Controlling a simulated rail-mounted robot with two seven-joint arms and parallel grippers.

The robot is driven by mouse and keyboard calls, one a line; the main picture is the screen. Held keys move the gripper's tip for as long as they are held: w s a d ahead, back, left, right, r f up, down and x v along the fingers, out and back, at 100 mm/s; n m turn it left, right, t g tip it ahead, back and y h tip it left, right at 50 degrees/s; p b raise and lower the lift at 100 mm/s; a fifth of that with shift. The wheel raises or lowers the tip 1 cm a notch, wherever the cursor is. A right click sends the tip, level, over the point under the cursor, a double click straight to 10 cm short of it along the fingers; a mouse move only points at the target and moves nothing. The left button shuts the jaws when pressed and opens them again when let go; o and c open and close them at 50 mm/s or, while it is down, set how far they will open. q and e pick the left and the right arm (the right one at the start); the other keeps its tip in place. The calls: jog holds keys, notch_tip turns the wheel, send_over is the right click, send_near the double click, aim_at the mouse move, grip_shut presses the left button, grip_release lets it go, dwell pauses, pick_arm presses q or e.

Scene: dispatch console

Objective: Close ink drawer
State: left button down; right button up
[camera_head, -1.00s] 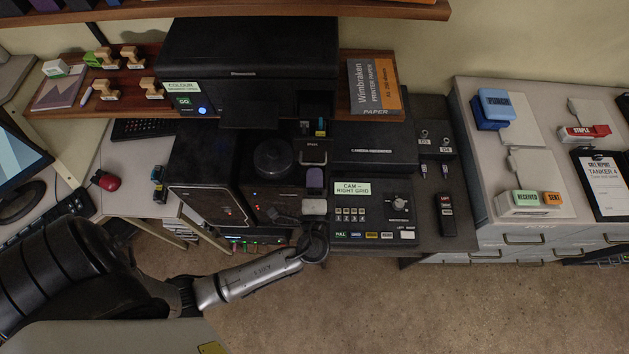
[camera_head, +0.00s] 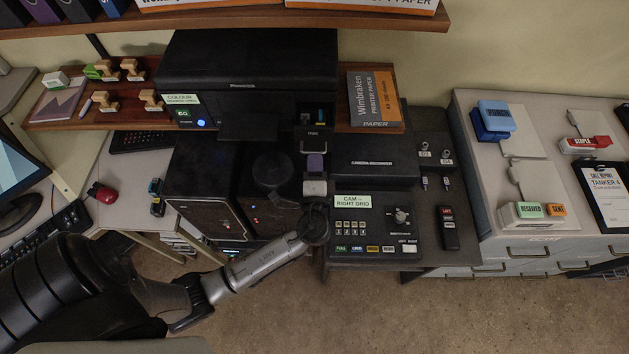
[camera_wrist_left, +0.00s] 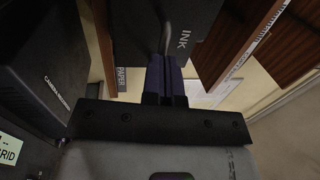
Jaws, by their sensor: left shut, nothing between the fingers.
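The ink drawer (camera_head: 313,133) stands partly out of the front of the black printer (camera_head: 250,75), with small coloured cartridges showing inside. Its pale handle (camera_head: 309,151) is on the front face. My left gripper (camera_head: 315,162) has purple fingers, shut and empty, right at the drawer front near the handle. In the left wrist view the fingers (camera_wrist_left: 166,78) point at the dark drawer front (camera_wrist_left: 190,15) marked INK, close to or touching the handle; exact contact is hard to tell. My right gripper is out of view.
A black camera recorder (camera_head: 373,155) and a control panel (camera_head: 372,224) lie right of my left gripper. A round black knob-like part (camera_head: 272,168) is close on its left. A box of printer paper (camera_head: 372,98) stands on the shelf beside the printer.

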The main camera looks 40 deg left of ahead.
aim_at(316, 144)
pick_arm(q)
jog(key=x, duration=0.2)
jog(key=f+b+x, duration=0.1)
jog(key=x, duration=0.2)
jog(key=b+x, duration=0.1)
jog(key=x, duration=0.2)
jog(key=shift+w+f, duration=0.15)
jog(key=shift+f, duration=0.05)
jog(key=shift+w+a, duration=0.1)
jog(key=shift+a, duration=0.1)
jog(key=shift+f, duration=0.1)
jog(key=shift+s+d+f+b, duration=0.15)
jog(key=shift+s+d+b, duration=0.15)
jog(key=shift+s+d, duration=0.2)
jog(key=b+v, duration=0.2)
jog(key=v, duration=1)
jog(key=shift+s+d, duration=0.25)
jog(key=shift+d, duration=0.1)
